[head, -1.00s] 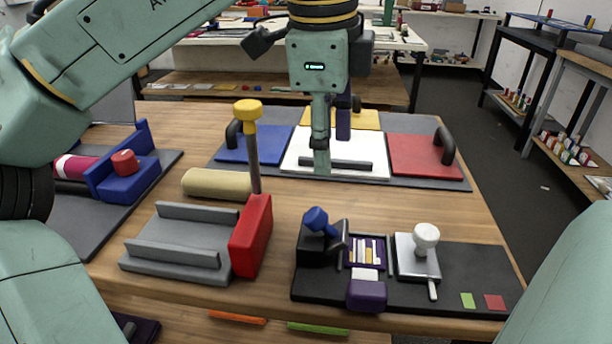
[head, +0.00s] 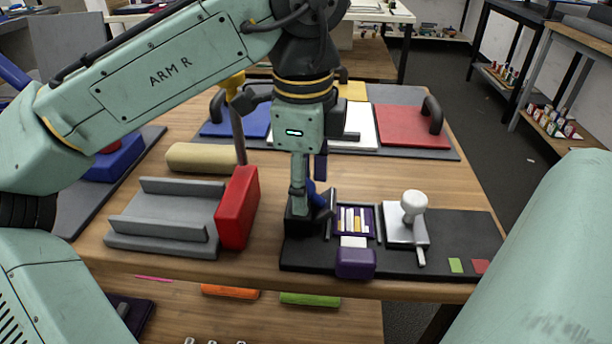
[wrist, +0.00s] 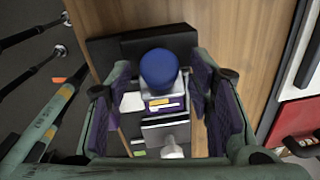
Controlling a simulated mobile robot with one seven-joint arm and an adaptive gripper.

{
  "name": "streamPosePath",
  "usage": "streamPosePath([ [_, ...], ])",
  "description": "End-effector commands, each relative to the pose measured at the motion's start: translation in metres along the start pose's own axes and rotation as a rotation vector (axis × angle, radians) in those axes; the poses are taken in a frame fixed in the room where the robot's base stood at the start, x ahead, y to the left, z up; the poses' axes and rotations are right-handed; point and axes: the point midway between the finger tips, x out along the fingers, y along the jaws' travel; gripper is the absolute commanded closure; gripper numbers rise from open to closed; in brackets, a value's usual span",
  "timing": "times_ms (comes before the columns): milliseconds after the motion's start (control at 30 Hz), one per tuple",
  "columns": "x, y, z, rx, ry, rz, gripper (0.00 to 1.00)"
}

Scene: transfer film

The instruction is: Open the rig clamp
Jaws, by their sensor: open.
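The rig (head: 400,262) is a black plate at the table's front, with a black block (head: 299,222) at its left end. The rig clamp's blue knob (head: 314,198) stands at that block, partly hidden behind my gripper in the head view. In the wrist view, the round blue knob (wrist: 159,68) shows between my fingers. My gripper (head: 309,183) is open and points down over the knob; it also shows in the wrist view (wrist: 162,88). I cannot tell whether either finger touches the knob.
The rig also carries a purple tray (head: 372,222) of small strips, a purple block (head: 355,264) and a white-knobbed stamp (head: 413,205). A grey channel with a red end block (head: 237,207) stands close on the left. A yellow-topped post (head: 238,135) rises behind it.

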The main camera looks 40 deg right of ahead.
Motion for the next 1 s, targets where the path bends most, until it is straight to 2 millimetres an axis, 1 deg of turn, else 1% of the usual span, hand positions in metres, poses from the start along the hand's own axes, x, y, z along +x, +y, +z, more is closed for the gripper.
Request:
streamPosePath([
  [200, 0.0002, 0.0000, 0.0001, 0.000, 0.000, 0.000, 0.53],
  [900, -0.0002, 0.0000, 0.0001, 0.000, 0.000, 0.000, 1.00],
  [1000, -0.0002, 0.0000, 0.0004, -0.001, 0.003, 0.000, 1.00],
])
